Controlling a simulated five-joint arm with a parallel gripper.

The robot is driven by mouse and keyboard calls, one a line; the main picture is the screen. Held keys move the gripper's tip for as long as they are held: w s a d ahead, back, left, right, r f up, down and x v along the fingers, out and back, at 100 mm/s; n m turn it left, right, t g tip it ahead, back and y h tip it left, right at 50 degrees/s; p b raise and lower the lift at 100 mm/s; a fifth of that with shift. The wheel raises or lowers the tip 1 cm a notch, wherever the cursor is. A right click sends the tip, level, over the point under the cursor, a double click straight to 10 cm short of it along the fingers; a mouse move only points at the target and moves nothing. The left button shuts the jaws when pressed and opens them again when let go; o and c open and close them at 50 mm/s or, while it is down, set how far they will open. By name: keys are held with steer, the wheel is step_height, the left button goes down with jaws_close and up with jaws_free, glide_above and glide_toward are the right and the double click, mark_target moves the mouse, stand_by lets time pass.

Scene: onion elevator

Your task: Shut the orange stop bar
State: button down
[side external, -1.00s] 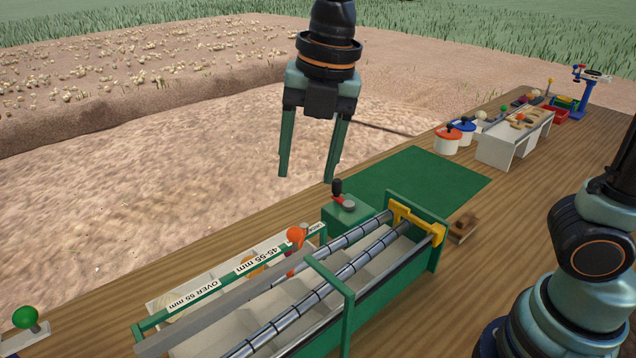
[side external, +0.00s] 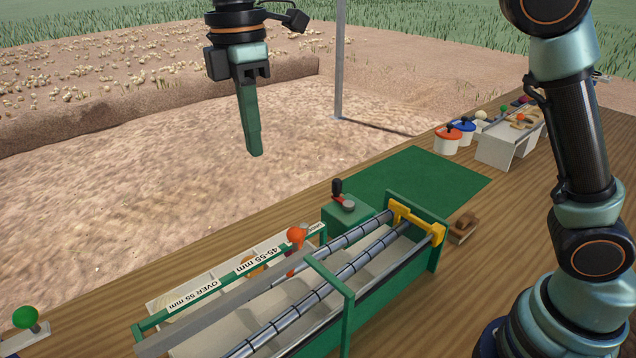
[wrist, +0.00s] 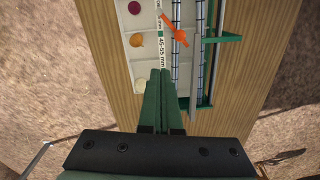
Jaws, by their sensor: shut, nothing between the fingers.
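The orange stop bar (side external: 296,236) shows in the side view as a round orange knob above the label rail of the green grading machine (side external: 348,320). Its lower part is partly hidden behind the rail and rollers. In the wrist view the stop bar (wrist: 177,33) lies slanted beside the 45-55 mm label, towards the rollers. My gripper (side external: 256,153) is shut and empty, well above the machine and up-left of the knob in the side view. In the wrist view its fingertips (wrist: 160,72) point towards the label rail, below the bar in the picture.
Pale bins (wrist: 138,40) with onions lie beside the label rail. A green box with a red and black lever (side external: 346,206) stands at the machine's far end. A green knob (side external: 26,318) is at lower left. The green mat (side external: 415,178) is clear.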

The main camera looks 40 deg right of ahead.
mark_target(291, 229)
steer(key=w+a+f+m+g+h, duration=0.1)
steer(key=w+a+f+m+g, duration=0.15)
steer(key=m, duration=0.85)
steer(key=s+d+f, duration=0.1)
steer(key=s+f, duration=0.1)
steer(key=f, duration=0.3)
steer(key=s+d+f, duration=0.2)
steer(key=f, duration=0.3)
steer(key=shift+s+d+f+t, duration=0.25)
steer(key=shift+s+t, duration=0.1)
steer(key=shift+s+d+n, duration=0.1)
steer(key=shift+s+n, duration=0.25)
steer(key=shift+n, duration=0.55)
steer(key=shift+s+d+n, duration=0.2)
steer(key=shift+s+n, duration=0.2)
steer(key=shift+n, duration=0.35)
steer(key=shift+s+d+n, duration=0.15)
steer(key=shift+s+n, duration=0.25)
steer(key=shift+n, duration=0.35)
steer(key=shift+s+d, duration=0.8)
steer(key=shift+s, duration=0.05)
steer(key=shift+s+d, duration=0.1)
